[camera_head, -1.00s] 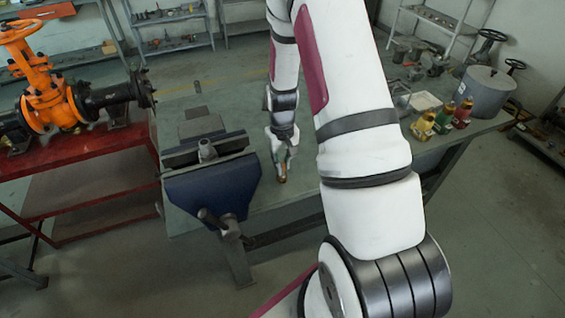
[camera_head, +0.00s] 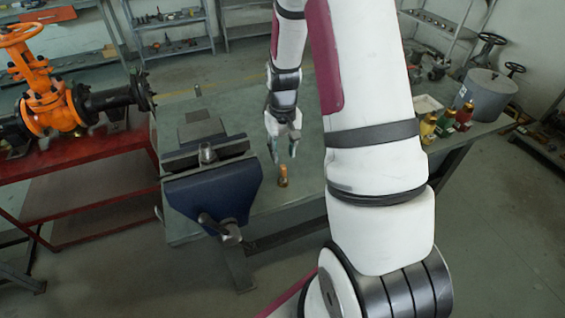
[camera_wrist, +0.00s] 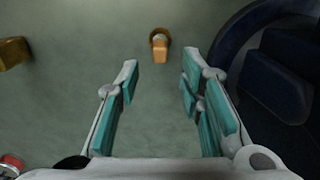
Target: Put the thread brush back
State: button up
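A small copper-brown piece, which looks like the thread brush (camera_head: 283,176), stands upright on the green workbench (camera_head: 300,200), just right of the vise. In the wrist view the brush (camera_wrist: 160,44) shows beyond my fingertips, with a round ring-like part at one end. My gripper (camera_head: 284,150) is above and behind it, pointing down. In the wrist view my gripper (camera_wrist: 160,68) has its teal-padded fingers apart with nothing between them. The brush is clear of both fingers.
The blue vise (camera_head: 210,185) stands close left of the brush, and shows at the right in the wrist view (camera_wrist: 275,85). An orange valve (camera_head: 45,95) is on a red table.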

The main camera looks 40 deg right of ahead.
jog(key=s+a+r+t, duration=0.1)
jog(key=s+a+r, duration=0.15)
jog(key=r, duration=0.45)
jog(key=s+a+r+n+t, duration=0.1)
jog(key=a+r, duration=0.3)
jog(key=r, duration=0.3)
jog(key=s+a+r, duration=0.1)
jog(key=a+r, duration=0.2)
jog(key=r, duration=0.4)
jog(key=s+a+r+n+t, duration=0.1)
jog(key=s+a+r, duration=0.3)
jog(key=s, duration=0.3)
jog(key=s+a+r+n+t, duration=0.1)
jog(key=s+a+r+t, duration=0.1)
jog(key=s+a+r, duration=0.2)
jog(key=s, duration=0.2)
jog(key=shift+s+a, duration=0.2)
jog(key=shift+s, duration=0.15)
